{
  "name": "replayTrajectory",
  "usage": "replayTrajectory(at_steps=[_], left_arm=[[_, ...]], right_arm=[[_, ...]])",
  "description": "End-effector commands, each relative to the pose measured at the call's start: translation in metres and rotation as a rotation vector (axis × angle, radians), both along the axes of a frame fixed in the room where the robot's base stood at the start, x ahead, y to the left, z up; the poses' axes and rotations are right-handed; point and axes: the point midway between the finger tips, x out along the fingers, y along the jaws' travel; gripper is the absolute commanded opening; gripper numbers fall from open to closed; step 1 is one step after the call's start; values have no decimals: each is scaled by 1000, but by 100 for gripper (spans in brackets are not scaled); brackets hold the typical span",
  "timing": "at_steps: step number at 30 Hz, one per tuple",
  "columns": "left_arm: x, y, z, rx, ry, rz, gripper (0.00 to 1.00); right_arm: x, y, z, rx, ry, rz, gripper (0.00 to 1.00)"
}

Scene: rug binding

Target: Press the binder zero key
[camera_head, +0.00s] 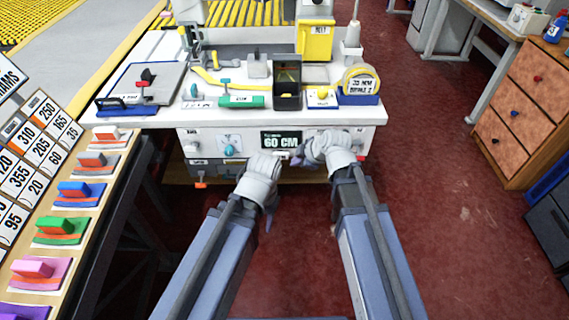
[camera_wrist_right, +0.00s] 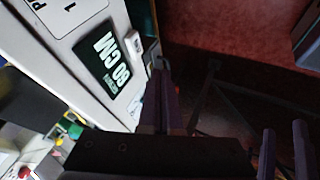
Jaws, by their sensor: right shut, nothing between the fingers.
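The binder's front panel carries a dark display reading 60 CM (camera_head: 281,141); it also shows in the right wrist view (camera_wrist_right: 110,62). A small pale block (camera_wrist_right: 150,50), possibly the zero key, sits beside the display in that view; its label is not readable. My right gripper (camera_head: 300,158) points left, close to the panel just below and right of the display. Its fingers (camera_wrist_right: 161,68) are shut and empty, with tips near the pale block; contact cannot be told. My left gripper (camera_head: 268,222) hangs low in front of the panel, its fingers (camera_wrist_right: 284,145) apart.
The machine's white top (camera_head: 160,120) holds a green tool (camera_head: 241,101), a black holder (camera_head: 287,95) and a tape reel (camera_head: 361,80). A sloping rack with coloured blocks (camera_head: 75,193) stands left. Wooden drawers (camera_head: 525,110) stand right. Red floor between is clear.

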Motion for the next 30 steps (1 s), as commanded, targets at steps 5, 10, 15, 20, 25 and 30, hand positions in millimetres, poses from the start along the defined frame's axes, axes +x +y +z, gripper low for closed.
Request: replayTrajectory(at_steps=[5,10,15,20,25,30], left_arm=[[0,0,0,0,0,0,50],[0,0,0,0,0,0,50],[0,0,-4,0,0,0,50],[0,0,-15,0,0,0,50],[0,0,-34,0,0,0,50],[0,0,-58,0,0,0,50]], right_arm=[[1,0,0,-2,-7,6,0],[1,0,0,-2,-6,5,0],[3,1,-4,-2,-5,5,0],[8,5,-15,-2,-5,6,0],[19,13,-34,-3,-5,6,0],[33,24,-58,-2,-5,5,0]])
